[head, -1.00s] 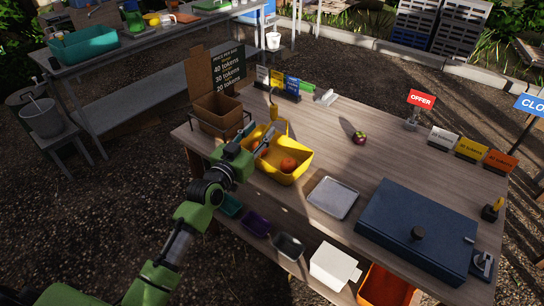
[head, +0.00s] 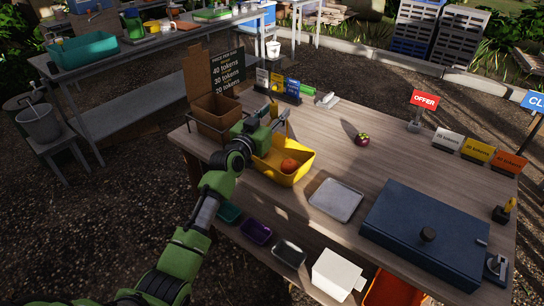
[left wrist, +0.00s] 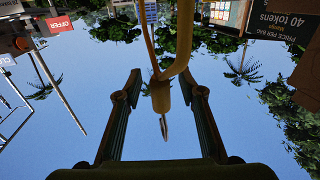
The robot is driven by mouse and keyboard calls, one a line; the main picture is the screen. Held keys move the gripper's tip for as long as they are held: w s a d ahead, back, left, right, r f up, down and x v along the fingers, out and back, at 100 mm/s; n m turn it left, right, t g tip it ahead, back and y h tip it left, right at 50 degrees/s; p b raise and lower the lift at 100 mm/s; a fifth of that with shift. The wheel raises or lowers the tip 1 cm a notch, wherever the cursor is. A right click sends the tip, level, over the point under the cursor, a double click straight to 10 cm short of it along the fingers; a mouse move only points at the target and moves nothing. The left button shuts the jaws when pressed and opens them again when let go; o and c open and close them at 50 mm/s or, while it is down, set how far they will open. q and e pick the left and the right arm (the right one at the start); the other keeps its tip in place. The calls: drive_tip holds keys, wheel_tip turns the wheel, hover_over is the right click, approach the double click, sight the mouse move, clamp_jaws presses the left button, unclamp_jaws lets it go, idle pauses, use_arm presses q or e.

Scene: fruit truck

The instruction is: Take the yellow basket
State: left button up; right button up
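The yellow basket (head: 290,177) stands on the wooden table near its front left edge, with a round orange-red fruit (head: 289,166) inside. My left gripper (head: 276,117) is above the basket's far left end, and my arm hides part of that end. In the left wrist view the two fingers (left wrist: 161,88) are spread apart. A yellow curved piece with a thin hook (left wrist: 160,95) shows between or beyond them. I cannot tell whether it touches them. My right gripper is not in view.
A cardboard box (head: 217,112) stands left of the gripper, with a price board behind it. A metal tray (head: 336,200), a blue case (head: 424,232) and a purple fruit (head: 362,140) lie to the right.

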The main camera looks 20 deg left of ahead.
use_arm(q)
clamp_jaws()
drive_tip(key=shift+r, duration=0.1)
drive_tip(key=shift+s+a, duration=0.1)
drive_tip(key=shift+s, duration=0.1)
drive_tip(key=shift+r+p, duration=0.15)
drive_tip(key=shift+p, duration=0.2)
